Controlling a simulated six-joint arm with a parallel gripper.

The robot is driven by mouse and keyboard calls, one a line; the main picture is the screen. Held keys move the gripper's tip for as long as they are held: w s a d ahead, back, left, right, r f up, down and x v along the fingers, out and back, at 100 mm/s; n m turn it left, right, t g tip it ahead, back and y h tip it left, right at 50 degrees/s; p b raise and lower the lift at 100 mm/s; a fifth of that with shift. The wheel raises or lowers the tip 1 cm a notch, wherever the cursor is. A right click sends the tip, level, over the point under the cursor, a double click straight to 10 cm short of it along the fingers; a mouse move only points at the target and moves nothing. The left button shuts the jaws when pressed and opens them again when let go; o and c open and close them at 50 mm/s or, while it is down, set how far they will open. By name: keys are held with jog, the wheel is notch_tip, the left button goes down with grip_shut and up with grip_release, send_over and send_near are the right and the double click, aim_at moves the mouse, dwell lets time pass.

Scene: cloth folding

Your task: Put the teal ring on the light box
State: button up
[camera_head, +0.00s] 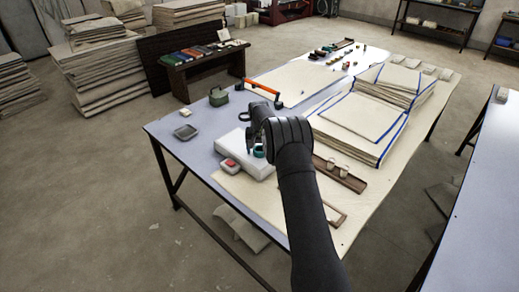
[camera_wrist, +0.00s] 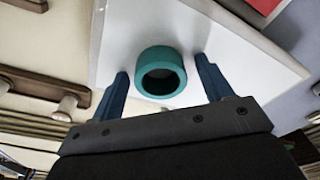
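The teal ring (camera_wrist: 160,57) rests on the white top of the light box (camera_wrist: 115,40) in the wrist view. It also shows in the camera_head view (camera_head: 259,152), partly hidden by my gripper. The light box (camera_head: 262,170) lies on the table. My gripper (camera_wrist: 161,68) is open, with one blue finger on each side of the ring and visible gaps between the fingers and the ring. In the camera_head view my gripper (camera_head: 258,137) is just above the box, and my arm hides part of the area.
A red-topped item (camera_head: 230,163) sits at the box's left front. A wooden rack with pegs (camera_head: 340,174) lies to the right of my arm. A green container (camera_head: 218,97), an orange-handled tool (camera_head: 262,88) and a grey dish (camera_head: 185,132) are farther back or left.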

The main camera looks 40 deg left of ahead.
aim_at(259, 157)
notch_tip(259, 157, up, 12)
jog(key=s, duration=0.1)
jog(key=shift+d+r, duration=0.15)
jog(key=shift+d, duration=0.25)
dwell(0.4)
jog(key=f, duration=0.8)
jog(key=w+f, duration=0.1)
jog(key=f, duration=0.3)
jog(key=shift+a, duration=0.4)
jog(key=shift+a+r, duration=0.1)
jog(key=shift+r, duration=1.8)
